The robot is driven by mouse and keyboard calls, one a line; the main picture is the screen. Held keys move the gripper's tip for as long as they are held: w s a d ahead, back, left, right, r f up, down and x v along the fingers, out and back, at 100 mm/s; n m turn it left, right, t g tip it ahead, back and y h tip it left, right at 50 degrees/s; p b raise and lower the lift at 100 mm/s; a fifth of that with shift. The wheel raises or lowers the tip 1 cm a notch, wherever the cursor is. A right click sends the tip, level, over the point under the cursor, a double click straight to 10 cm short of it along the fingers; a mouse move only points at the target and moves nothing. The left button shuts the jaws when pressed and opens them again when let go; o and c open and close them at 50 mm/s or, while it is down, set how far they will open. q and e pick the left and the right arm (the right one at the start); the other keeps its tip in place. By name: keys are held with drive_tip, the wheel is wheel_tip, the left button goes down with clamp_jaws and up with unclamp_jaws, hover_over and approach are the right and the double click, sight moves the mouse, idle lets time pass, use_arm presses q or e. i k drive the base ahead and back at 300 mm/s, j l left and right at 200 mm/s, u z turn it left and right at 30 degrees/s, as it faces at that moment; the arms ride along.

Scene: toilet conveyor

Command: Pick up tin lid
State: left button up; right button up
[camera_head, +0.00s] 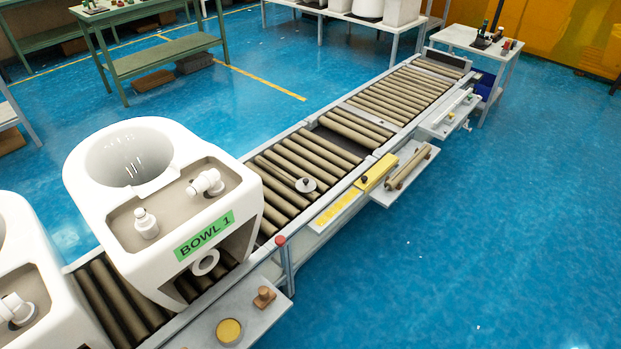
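A small round grey disc with a dark knob on top, which looks like the tin lid (306,185), lies on the conveyor rollers near their right edge. A round tin with a yellow top face (229,331) stands on the grey side shelf at the bottom; I cannot tell if that face is its contents or a cover. Neither of my grippers is in view, and nothing touches the disc.
A white toilet bowl labelled BOWL 1 (120,232) stands on the roller conveyor (366,124), left of the disc. Another white bowl (22,262) is cut off at the left. A brown wooden stamp-like piece (264,297) sits beside the tin. A red-topped post (283,262) rises at the conveyor's edge.

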sight(304, 185)
drive_tip(key=i+l, duration=0.3)
drive_tip(key=i+l+u, duration=0.15)
drive_tip(key=l, duration=0.35)
drive_tip(key=i+l, duration=0.35)
drive_tip(key=i+l+u, duration=0.1)
drive_tip(key=i+l, duration=0.15)
drive_tip(key=l, duration=0.3)
drive_tip(key=i+l+u, duration=0.1)
drive_tip(key=i+l, duration=0.15)
drive_tip(key=l, duration=0.2)
drive_tip(key=i+l, duration=0.2)
drive_tip(key=l, duration=0.3)
drive_tip(key=i+l+u, duration=0.1)
drive_tip(key=i+l, duration=0.15)
drive_tip(key=l, duration=0.2)
drive_tip(key=i+l+u, duration=0.1)
drive_tip(key=l, duration=0.4)
drive_tip(key=i, duration=0.1)
